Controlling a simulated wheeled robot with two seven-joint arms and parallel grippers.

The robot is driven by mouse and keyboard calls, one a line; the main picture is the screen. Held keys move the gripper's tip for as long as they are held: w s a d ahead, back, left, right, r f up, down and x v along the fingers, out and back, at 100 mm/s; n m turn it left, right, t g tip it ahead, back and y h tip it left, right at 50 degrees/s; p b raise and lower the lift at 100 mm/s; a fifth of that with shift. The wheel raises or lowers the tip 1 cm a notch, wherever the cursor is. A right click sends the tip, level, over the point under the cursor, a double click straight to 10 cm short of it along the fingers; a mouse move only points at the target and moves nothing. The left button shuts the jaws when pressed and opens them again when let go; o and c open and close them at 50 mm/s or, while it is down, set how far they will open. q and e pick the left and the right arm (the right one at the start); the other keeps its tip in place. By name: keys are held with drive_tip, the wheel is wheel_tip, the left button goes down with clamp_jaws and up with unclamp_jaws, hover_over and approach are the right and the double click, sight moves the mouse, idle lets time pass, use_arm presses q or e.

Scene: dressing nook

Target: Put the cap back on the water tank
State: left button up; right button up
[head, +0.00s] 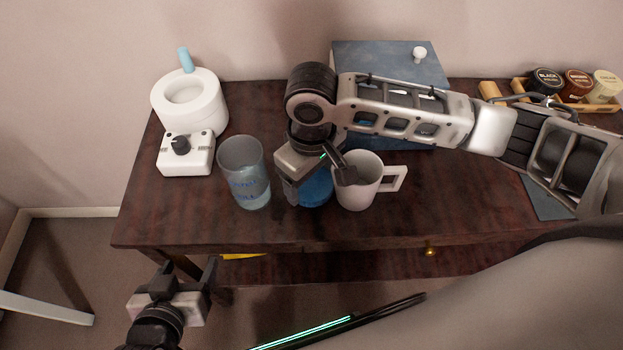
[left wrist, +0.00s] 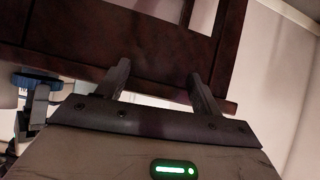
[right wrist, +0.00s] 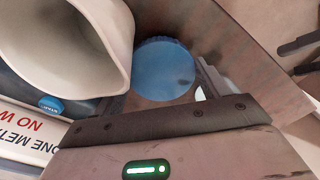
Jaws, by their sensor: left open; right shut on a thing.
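A clear bluish tank (head: 245,172) with blue markings stands open-topped on the dark table. A round blue cap (head: 315,188) is between the fingers of my right gripper (head: 318,178), just right of the tank. The cap's blue disc also shows in the right wrist view (right wrist: 165,70). My right gripper is shut on it; I cannot tell whether it touches the table. My left gripper (head: 185,276) is open and empty, in front of the table's left front edge; its two fingers show in the left wrist view (left wrist: 162,88).
A white mug (head: 357,185) stands close to the right gripper's finger. A white device (head: 187,152) with a black knob stands left of the tank. A blue-grey box (head: 375,55) is behind my right arm. Several polish jars (head: 577,82) sit at the far right.

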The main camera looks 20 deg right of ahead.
sight(311, 181)
wheel_tip(311, 181, up, 16)
drive_tip(key=p, duration=0.2)
